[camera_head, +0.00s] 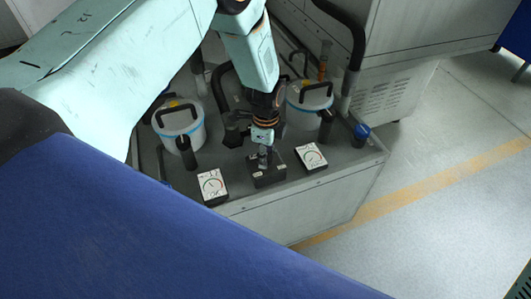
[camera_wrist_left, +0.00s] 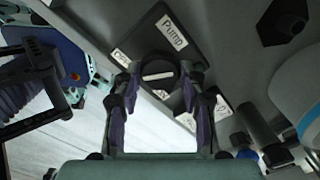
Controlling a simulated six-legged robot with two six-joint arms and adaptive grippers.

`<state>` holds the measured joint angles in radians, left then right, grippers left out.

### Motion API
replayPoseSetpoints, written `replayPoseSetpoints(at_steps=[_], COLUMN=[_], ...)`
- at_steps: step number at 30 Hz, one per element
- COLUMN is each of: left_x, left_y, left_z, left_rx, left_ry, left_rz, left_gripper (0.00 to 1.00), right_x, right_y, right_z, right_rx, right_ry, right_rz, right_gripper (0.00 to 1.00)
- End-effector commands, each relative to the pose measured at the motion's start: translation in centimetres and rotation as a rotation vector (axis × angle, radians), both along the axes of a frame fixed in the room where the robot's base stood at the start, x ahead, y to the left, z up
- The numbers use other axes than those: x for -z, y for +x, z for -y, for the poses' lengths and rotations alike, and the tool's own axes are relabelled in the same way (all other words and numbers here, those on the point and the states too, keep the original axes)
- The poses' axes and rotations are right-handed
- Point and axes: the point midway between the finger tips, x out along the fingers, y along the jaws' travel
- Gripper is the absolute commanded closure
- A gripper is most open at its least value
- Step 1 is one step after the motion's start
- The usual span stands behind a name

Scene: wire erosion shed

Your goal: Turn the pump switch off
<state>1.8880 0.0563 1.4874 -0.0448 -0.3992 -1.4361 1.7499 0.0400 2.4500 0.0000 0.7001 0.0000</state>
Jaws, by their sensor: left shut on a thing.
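The pump switch is a dark box (camera_head: 268,178) at the front edge of the cabinet top, between two gauges. In the left wrist view its dark face (camera_wrist_left: 152,45) has a white label reading PUMP and further white labels at its sides. Its round black knob (camera_wrist_left: 158,70) has a pale bar across it, lying nearly crosswise in that view. My left gripper (camera_head: 265,157) reaches down onto the switch, its fingers shut on the knob from both sides. The fingers hide most of the knob in the head view. My right gripper is not in view.
Square dial gauges stand left (camera_head: 212,186) and right (camera_head: 311,157) of the switch. Two lidded pots (camera_head: 179,127) (camera_head: 308,105) with black handles stand behind. A blue-capped item (camera_head: 361,132) is at the right corner. The floor to the right is clear.

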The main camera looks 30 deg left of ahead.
Motion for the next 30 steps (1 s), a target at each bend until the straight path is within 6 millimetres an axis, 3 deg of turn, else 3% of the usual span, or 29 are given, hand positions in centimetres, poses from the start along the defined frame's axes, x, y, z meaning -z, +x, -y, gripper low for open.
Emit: replayPoseSetpoints(at_steps=[8, 9, 17, 26, 30], left_x=[0.1, 0.1, 0.1, -0.1, -1.2], left_y=[-0.1, -0.1, -0.1, 0.0, 0.0], left_z=[0.1, 0.1, 0.1, 0.0, 0.0], left_rx=[0.002, 0.002, 0.001, 0.0, 0.0], left_ry=[0.0, 0.0, 0.0, 0.0, 0.0], left_rz=[-0.002, -0.002, -0.002, -0.001, 0.0], left_gripper=[0.91, 0.58, 0.36, 0.36, 0.36], right_x=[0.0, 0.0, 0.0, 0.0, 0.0], right_y=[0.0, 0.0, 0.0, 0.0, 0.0], right_z=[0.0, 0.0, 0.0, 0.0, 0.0], right_rx=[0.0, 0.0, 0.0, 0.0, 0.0], right_ry=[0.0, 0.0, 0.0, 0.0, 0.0], right_rz=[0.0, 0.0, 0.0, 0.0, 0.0], right_gripper=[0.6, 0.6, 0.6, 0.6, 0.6])
